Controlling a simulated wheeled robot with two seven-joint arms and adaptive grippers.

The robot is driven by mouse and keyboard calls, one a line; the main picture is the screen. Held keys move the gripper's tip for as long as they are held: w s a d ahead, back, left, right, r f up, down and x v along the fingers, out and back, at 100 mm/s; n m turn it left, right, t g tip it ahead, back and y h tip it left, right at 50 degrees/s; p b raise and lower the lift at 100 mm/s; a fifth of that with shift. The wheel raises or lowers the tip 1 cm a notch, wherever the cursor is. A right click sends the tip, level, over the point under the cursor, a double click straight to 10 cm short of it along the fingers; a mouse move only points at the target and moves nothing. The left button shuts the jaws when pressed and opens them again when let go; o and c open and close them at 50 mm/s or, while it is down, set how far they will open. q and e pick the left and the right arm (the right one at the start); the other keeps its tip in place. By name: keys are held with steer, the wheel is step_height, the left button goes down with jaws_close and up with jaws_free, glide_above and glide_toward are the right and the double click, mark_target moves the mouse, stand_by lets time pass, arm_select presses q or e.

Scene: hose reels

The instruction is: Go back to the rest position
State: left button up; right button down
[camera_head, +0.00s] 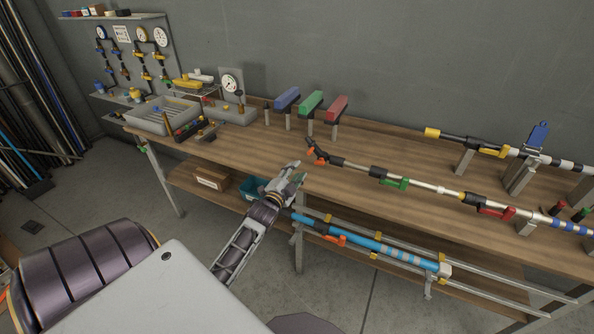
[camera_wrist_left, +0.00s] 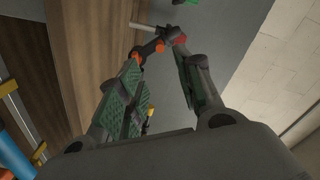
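My left gripper (camera_head: 294,174) is at the front edge of the wooden workbench (camera_head: 235,150), near its middle. In the left wrist view its two green-padded fingers (camera_wrist_left: 162,90) stand apart, with nothing held between them. A black hose end with an orange lever (camera_head: 314,152) lies over the bench beyond the fingertips. It also shows past the fingers in the left wrist view (camera_wrist_left: 150,48), and I see no contact. My right gripper is not in view.
A blue hose (camera_head: 380,246) with an orange lever runs on rails along the bench front, close to my left wrist. Blue, green and red blocks (camera_head: 310,103) stand on posts behind. A grey tray (camera_head: 163,115) and gauges are at the left.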

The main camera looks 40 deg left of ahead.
arm_select(q)
steer(key=shift+s, duration=0.1)
stand_by(0.6)
